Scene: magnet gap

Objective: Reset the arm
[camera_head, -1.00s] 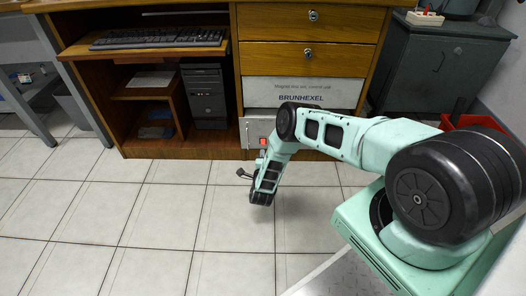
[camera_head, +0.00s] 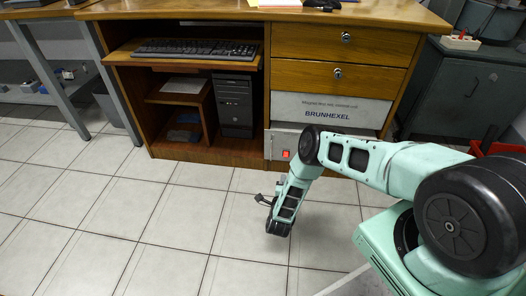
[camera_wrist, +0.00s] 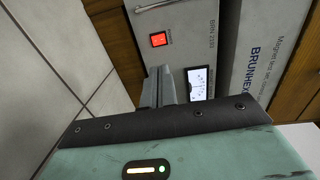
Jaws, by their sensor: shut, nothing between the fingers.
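My arm reaches down from the right in the head view, bent at the elbow. My gripper (camera_head: 264,199) hangs low at its end, in front of the desk and above the tiled floor. In the wrist view my gripper (camera_wrist: 168,88) has its grey fingers together with nothing between them. They point towards the grey BRUNHEXEL control unit (camera_wrist: 229,45), which has a lit red switch (camera_wrist: 158,39) and a small lit screen (camera_wrist: 201,83). A gap between fingers and unit cannot be measured here.
The wooden desk (camera_head: 220,12) has drawers, a keyboard (camera_head: 195,48) and a black computer tower (camera_head: 235,105). A dark green cabinet (camera_head: 460,85) stands at the right, with a red bin (camera_head: 497,148) near my arm. The tiled floor (camera_head: 100,210) is clear at the left.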

